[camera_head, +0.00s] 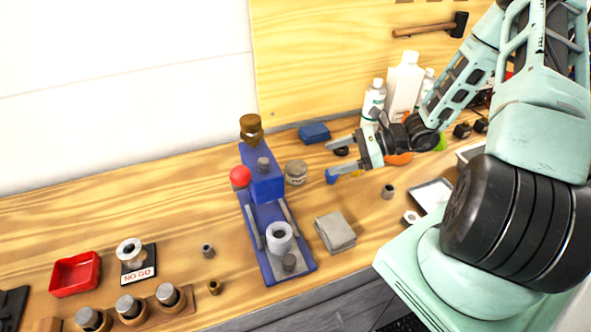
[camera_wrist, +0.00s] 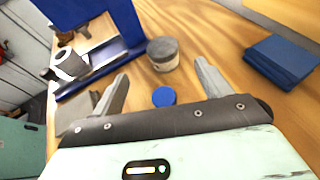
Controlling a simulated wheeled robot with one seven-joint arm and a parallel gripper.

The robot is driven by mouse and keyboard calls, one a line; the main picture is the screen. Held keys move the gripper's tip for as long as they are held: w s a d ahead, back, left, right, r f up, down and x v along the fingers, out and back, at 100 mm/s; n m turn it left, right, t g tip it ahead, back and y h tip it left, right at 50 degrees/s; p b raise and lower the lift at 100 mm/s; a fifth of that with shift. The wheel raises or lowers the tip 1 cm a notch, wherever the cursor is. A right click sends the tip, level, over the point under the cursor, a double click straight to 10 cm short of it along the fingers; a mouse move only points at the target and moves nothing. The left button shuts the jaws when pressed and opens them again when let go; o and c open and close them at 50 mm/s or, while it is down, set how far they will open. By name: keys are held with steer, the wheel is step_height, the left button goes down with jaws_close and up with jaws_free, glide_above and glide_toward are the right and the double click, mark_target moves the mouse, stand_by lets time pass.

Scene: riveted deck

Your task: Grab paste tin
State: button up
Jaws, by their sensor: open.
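The paste tin (camera_head: 296,172) is a small round tin with a grey lid and a pale label. It stands upright on the wooden bench, just right of the blue press. In the wrist view the tin (camera_wrist: 163,53) sits beyond and between my fingertips, apart from both. My gripper (camera_head: 330,161) is open and empty, to the right of the tin, with its fingers pointing towards it. Its two fingers (camera_wrist: 165,72) also show spread in the wrist view.
The blue press (camera_head: 262,215) stands close left of the tin. A blue block (camera_head: 314,132) lies behind it. A round blue cap (camera_wrist: 164,96) lies between my fingers in the wrist view. Grey cloths (camera_head: 335,232) lie in front. White bottles (camera_head: 404,85) stand behind my gripper.

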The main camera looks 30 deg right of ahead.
mark_target(297, 166)
steer(key=x, duration=0.4)
steer(key=p+x, duration=0.2)
steer(key=x, duration=0.2)
steer(key=shift+w+r, duration=0.1)
steer(key=shift+w, duration=0.1)
steer(key=shift+w+a+f, duration=0.25)
steer(key=shift+a, duration=0.15)
steer(key=c, duration=1.1)
